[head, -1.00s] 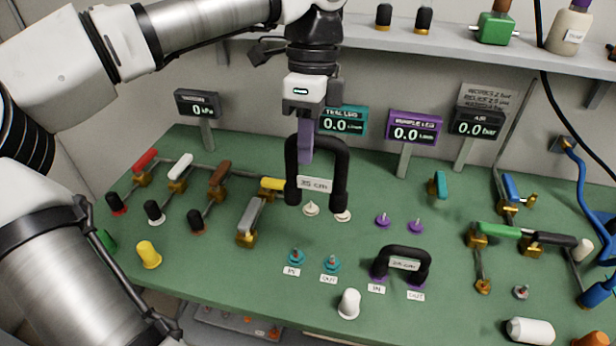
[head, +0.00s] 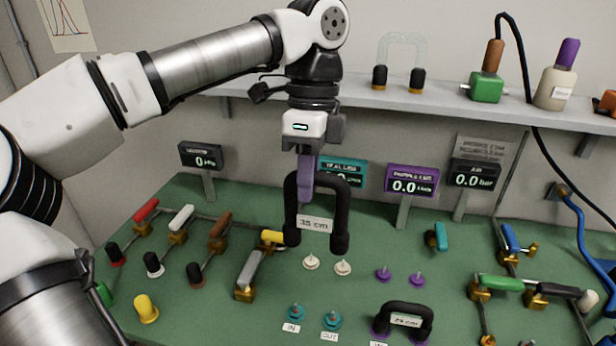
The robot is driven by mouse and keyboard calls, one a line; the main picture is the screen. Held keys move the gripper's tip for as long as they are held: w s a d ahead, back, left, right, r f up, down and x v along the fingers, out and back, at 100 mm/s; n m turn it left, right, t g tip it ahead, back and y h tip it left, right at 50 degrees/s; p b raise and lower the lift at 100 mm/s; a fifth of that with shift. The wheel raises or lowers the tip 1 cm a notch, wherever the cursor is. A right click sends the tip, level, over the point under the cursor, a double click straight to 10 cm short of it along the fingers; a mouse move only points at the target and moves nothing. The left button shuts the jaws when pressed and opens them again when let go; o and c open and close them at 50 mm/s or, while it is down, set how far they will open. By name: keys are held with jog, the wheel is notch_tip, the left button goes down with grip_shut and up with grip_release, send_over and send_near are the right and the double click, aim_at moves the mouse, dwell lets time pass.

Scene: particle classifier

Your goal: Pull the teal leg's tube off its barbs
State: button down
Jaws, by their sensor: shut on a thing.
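My gripper (head: 308,192) hangs at mid-picture and is shut on the top of a black U-shaped tube (head: 338,187) with a "35 cm" label. The tube is upright with both ends down, in the air and apart from any barb as far as I can see. Two cream barbs (head: 311,262) show bare just below its ends. The teal leg's IN barb (head: 296,312) and OUT barb (head: 332,320) are bare, nearer the front of the green board.
Another black tube (head: 405,309) sits on purple barbs at the front. Two bare purple barbs (head: 384,274) lie right of the held tube. Meter displays (head: 412,183) stand behind it. Valves line the left (head: 219,230) and right. A shelf (head: 440,105) runs along the back.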

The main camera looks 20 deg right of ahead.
jog(key=shift+r+p, duration=1.4)
jog(key=shift+r, duration=0.25)
